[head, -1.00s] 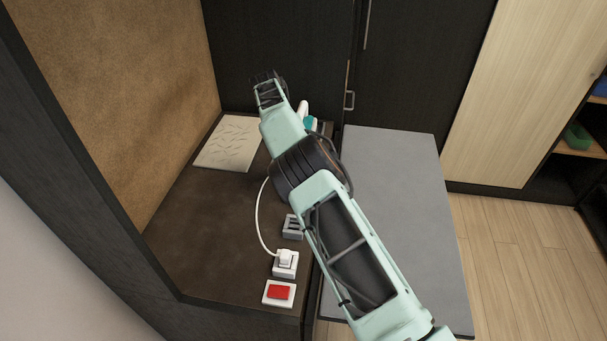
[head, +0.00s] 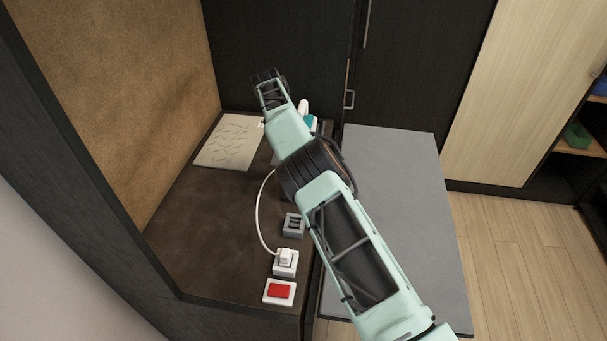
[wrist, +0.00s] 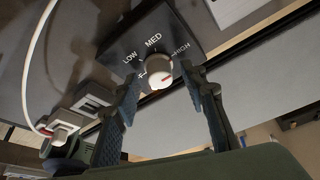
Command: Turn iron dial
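My gripper (wrist: 162,75) is open, with one finger on each side of the knob. I cannot tell whether either fingertip touches it. In the head view my arm hides the dial and the fingers. Part of the white and teal iron (head: 311,122) shows behind my arm.
A pale patterned board (head: 230,143) lies at the back left of the dark counter (head: 205,225). A white cord (head: 258,215) runs to a plug in a socket (head: 285,262). A red switch (head: 279,291) and a grey block (head: 292,225) are near it. A grey surface (head: 395,220) is right.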

